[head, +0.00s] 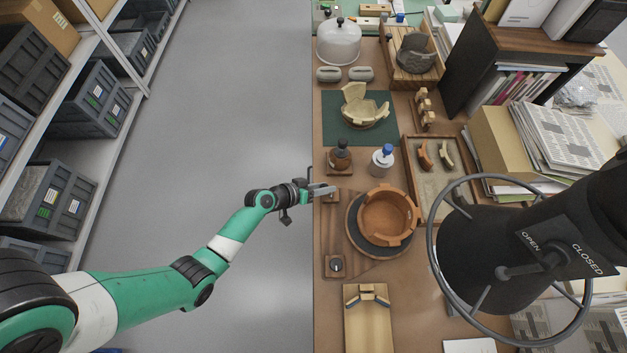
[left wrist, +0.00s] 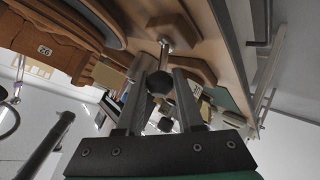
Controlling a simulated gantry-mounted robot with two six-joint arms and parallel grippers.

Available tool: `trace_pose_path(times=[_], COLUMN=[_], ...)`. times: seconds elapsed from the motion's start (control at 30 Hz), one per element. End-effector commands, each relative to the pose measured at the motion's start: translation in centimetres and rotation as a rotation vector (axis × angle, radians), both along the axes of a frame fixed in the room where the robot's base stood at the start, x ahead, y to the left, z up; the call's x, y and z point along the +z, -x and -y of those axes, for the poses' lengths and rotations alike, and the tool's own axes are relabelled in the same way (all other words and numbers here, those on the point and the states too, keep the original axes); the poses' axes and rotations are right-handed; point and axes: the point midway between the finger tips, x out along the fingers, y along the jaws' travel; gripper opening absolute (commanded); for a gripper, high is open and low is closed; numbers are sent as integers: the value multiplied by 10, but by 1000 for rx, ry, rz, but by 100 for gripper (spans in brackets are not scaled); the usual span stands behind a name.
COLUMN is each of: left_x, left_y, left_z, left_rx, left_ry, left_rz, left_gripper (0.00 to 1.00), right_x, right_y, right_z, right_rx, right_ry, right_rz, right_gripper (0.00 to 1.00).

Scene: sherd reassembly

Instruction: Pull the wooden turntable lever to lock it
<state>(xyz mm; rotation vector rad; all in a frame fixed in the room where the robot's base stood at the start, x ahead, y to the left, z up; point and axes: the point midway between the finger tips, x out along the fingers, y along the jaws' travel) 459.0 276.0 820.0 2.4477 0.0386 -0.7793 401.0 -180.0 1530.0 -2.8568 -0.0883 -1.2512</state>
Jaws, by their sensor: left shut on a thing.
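The wooden turntable (head: 355,240) stands near the table's left edge, with a dark round disc carrying a broken terracotta bowl (head: 387,217). My left gripper (head: 325,190) reaches in from the left to the far left corner of the turntable base. In the left wrist view its two fingers (left wrist: 163,84) are shut on the dark round knob of the lever (left wrist: 160,82). A short metal rod (left wrist: 165,52) runs from the knob toward the wood. In the head view the gripper hides the lever. My right gripper is not in view.
Two bottles, one brown (head: 340,155) and one white with a blue cap (head: 382,160), stand just beyond the turntable. A sherd tray (head: 432,180) lies to its right. The floor left of the table is clear.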

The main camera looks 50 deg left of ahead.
Motion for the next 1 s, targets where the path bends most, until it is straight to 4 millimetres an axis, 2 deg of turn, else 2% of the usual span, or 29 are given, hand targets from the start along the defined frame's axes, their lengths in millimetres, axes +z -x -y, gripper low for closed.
trace_pose_path(times=[0.07,0.47,0.5,0.63,1.0], left_x=[-4,-3,-3,-2,3], left_y=[0,0,0,-1,4], left_z=[3,4,4,4,3], left_rx=[-6,-9,-9,-9,-8], left_ry=[5,10,10,9,10], left_rz=[3,4,4,5,6], left_gripper=[0,0,43,66,66], right_x=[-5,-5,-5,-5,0], right_y=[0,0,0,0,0], right_z=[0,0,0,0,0], right_rx=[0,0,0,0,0], right_ry=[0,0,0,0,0], right_rz=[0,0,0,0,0], right_gripper=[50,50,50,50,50])
